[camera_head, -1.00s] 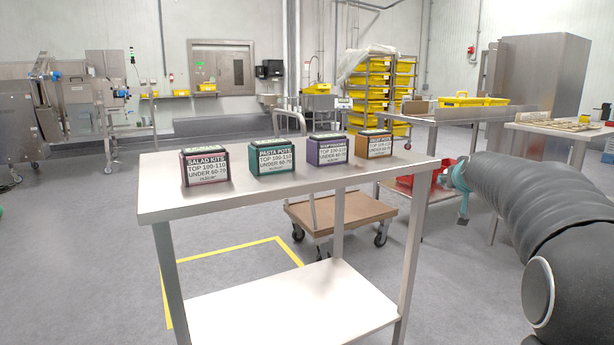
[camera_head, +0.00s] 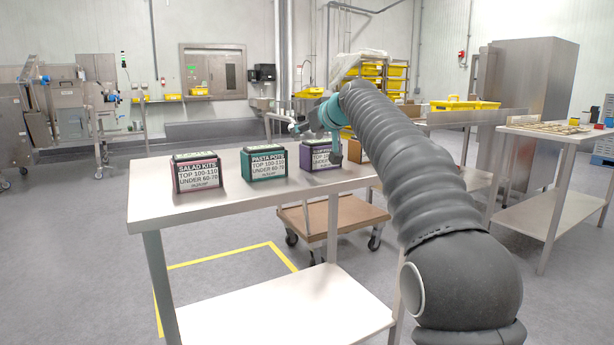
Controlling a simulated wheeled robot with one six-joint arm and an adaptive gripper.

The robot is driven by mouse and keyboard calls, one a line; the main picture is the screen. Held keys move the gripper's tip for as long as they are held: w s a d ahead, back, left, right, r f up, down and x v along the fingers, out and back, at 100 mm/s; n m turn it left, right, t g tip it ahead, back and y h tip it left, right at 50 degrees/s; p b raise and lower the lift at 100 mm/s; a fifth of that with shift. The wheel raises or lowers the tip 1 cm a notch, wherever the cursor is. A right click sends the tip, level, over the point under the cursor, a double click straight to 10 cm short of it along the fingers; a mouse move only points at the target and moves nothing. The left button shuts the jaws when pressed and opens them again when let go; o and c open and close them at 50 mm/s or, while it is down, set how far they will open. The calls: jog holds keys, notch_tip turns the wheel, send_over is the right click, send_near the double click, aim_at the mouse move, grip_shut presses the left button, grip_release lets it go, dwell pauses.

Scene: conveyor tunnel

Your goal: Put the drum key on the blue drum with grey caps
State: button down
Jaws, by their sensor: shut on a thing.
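My gripper (camera_head: 297,126) is at the end of my teal and grey wrist, above the back of the steel table (camera_head: 160,208). It points left, over the teal box and the purple box. It is shut on a small greyish thing, too small in this view to tell clearly whether it is the drum key. No blue drum with grey caps can be made out in view.
Another table (camera_head: 556,134) with small items is at right.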

aim_at(306, 177)
jog(key=f+b, duration=0.1)
jog(key=f, duration=0.4)
jog(key=f+b, duration=0.2)
jog(key=f, duration=0.2)
jog(key=shift+a+f, duration=0.2)
jog(key=shift+f, duration=0.2)
jog(key=shift+f+b, duration=0.15)
jog(key=shift+b, duration=0.2)
jog(key=shift+c, duration=2.3)
grip_release()
jog(key=shift+r+p, duration=0.25)
jog(key=shift+p, duration=0.05)
jog(key=b+v, duration=0.1)
jog(key=v, duration=1.1)
jog(key=shift+f+b, duration=0.2)
jog(key=shift+b, duration=0.2)
